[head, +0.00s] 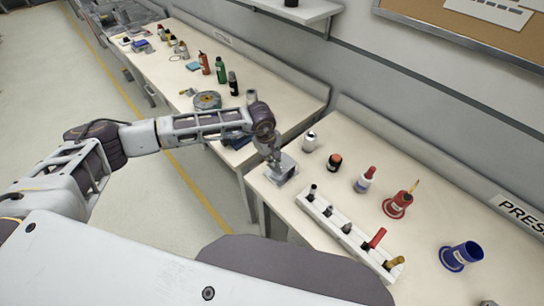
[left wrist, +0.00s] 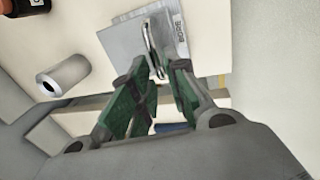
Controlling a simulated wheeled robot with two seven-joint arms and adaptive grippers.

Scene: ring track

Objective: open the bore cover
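The bore cover (head: 285,175) is a small grey block at the near left corner of the right-hand table. In the left wrist view the cover is a flat grey plate (left wrist: 126,40) with a shiny metal loop handle (left wrist: 152,45) and a label that seems to read BORE. My left gripper (head: 274,162) points down just over the cover. In the left wrist view its green-padded fingertips (left wrist: 161,68) stand apart, one on each side of the handle's near end; contact is not clear. My right gripper is not in view.
A white rack (head: 345,235) with several tools lies nearer. A gap separates the two tables.

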